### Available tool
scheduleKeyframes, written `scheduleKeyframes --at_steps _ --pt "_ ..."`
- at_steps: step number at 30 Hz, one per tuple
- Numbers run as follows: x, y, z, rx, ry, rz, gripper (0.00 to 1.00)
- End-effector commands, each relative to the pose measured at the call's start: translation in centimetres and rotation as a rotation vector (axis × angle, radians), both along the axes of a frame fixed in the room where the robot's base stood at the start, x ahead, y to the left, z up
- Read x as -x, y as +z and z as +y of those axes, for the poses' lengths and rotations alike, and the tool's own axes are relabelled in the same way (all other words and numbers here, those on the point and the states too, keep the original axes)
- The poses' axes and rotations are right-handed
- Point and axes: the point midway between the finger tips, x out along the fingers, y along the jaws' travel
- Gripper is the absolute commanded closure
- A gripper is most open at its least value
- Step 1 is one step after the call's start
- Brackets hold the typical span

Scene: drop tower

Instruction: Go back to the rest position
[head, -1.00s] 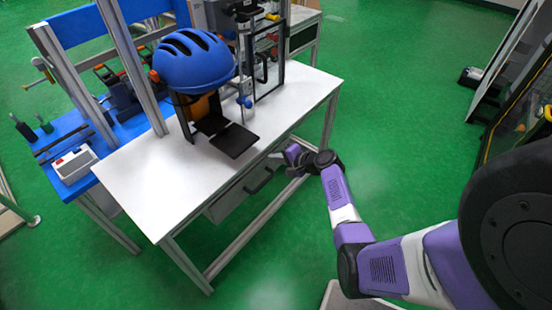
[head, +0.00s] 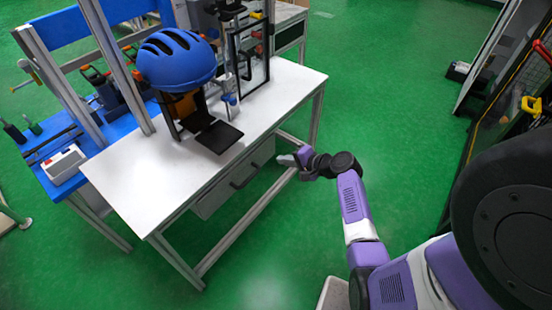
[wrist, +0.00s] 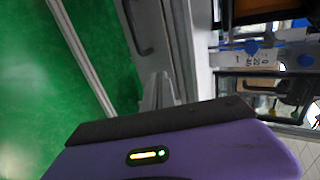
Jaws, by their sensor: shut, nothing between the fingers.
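My gripper (head: 283,160) is shut and empty. In the head view it hangs in front of the white table (head: 120,178), to the right of the drawer (head: 222,192) and its dark handle (head: 245,176), with a gap between. In the wrist view the grey fingertips (wrist: 157,90) are together, and the drawer handle (wrist: 140,25) shows beyond them. My purple and white arm is stretched forward and bent. The blue helmet (head: 176,58) sits on the drop tower above the table, clear of my gripper.
A dark plate (head: 219,137) lies at the tower's foot. A blue bench (head: 62,187) with a white box (head: 64,165) stands at the left. A dark-framed rack (head: 500,105) stands at the right. Green floor is open between table and rack.

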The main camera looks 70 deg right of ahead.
Motion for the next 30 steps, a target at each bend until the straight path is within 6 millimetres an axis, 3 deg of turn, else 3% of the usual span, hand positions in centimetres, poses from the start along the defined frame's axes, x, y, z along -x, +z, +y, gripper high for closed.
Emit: scheduleKeyframes --at_steps 6,15,18,24,26,30 --pt "1.6 0.9 0.4 0.0 0.0 0.0 1.0" --pt "1.7 1.0 0.4 0.005 0.001 0.001 1.0" --pt "1.9 1.1 -0.6 0.044 -0.022 0.005 1.0" --pt "3.5 3.9 -4.7 0.305 -0.117 0.072 1.0" --pt "4.2 4.5 -4.5 0.402 -0.127 0.112 1.0" --pt "5.3 5.7 -2.4 0.607 -0.114 0.19 1.0"
